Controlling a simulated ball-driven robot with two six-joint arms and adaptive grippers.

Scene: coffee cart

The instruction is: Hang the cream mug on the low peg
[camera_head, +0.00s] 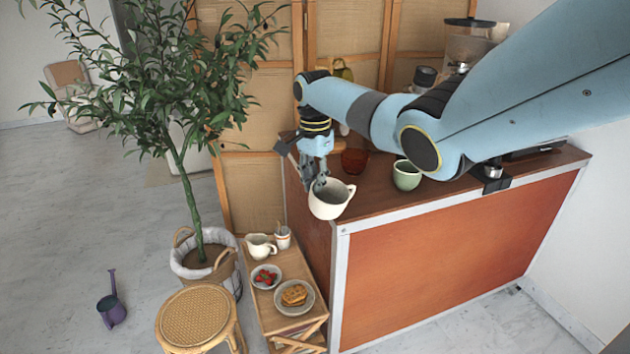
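The cream mug (329,203) is at the front left corner of the cart, with its handle toward the right and its opening up, slightly tilted. My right gripper (319,184) reaches down to it from above, with its fingers at the mug's left rim. It looks shut on that rim, and the mug appears held in the air by the counter's edge. I cannot make out the low peg; the arm and mug hide part of the cart. My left gripper is out of view.
On the cart's counter (370,206) stand a green cup (406,175), a red-brown glass (354,160) and a grinder (472,42). Below left, a small wooden side table (272,318) holds a pitcher (261,246) and plates. A potted tree (190,160) and woven stool (196,316) stand left.

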